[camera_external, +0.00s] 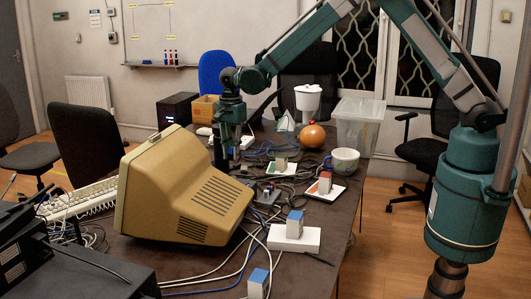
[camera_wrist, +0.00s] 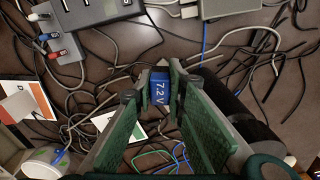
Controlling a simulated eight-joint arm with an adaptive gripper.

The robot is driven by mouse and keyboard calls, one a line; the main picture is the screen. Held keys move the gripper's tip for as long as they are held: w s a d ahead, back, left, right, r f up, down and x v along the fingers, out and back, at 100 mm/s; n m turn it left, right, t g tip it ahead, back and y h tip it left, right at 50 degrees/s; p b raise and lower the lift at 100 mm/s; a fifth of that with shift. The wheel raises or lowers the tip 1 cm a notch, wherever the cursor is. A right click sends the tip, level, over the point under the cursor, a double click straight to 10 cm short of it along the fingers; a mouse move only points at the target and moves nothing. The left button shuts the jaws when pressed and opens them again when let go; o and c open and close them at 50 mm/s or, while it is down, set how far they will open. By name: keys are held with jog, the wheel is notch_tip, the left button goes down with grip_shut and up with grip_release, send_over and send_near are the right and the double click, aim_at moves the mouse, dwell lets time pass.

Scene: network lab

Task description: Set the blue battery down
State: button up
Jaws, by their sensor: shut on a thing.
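The blue battery (camera_wrist: 160,87), marked 7.2 V, is between the green-padded fingers of my gripper (camera_wrist: 159,98) in the wrist view. The fingers are shut on its sides, and its printed face shows to the camera. In the external view my gripper (camera_external: 224,160) points down over the back part of the dark table (camera_external: 343,222), behind the beige monitor. The battery cannot be made out clearly there. Its height above the table is hard to tell.
Loose cables cover the table below my gripper. A beige monitor (camera_external: 183,192) stands in front. Blocks on white plates (camera_external: 307,240), a mug (camera_external: 345,160), an orange round object (camera_external: 311,136) and a clear bin (camera_external: 356,123) are to the right. A grey power strip (camera_wrist: 97,12) shows in the wrist view.

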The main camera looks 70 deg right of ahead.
jog(key=s+d+n+b, duration=0.1)
jog(key=s+d, duration=0.5)
jog(key=d, duration=0.3)
jog(key=s+d+b, duration=0.2)
jog(key=s+d, duration=0.4)
jog(key=d, duration=0.4)
jog(key=n+b, duration=0.2)
send_over(324, 163)
jog(key=shift+w+d+r, duration=0.1)
jog(key=shift+d+r, duration=0.05)
jog(key=shift+f+b, duration=0.6)
jog(key=shift+f, duration=2.55)
jog(key=shift+f, duration=0.1)
jog(key=shift+f+b, duration=0.4)
jog(key=shift+f, duration=1.4)
jog(key=shift+f, duration=0.2)
jog(key=o, duration=0.9)
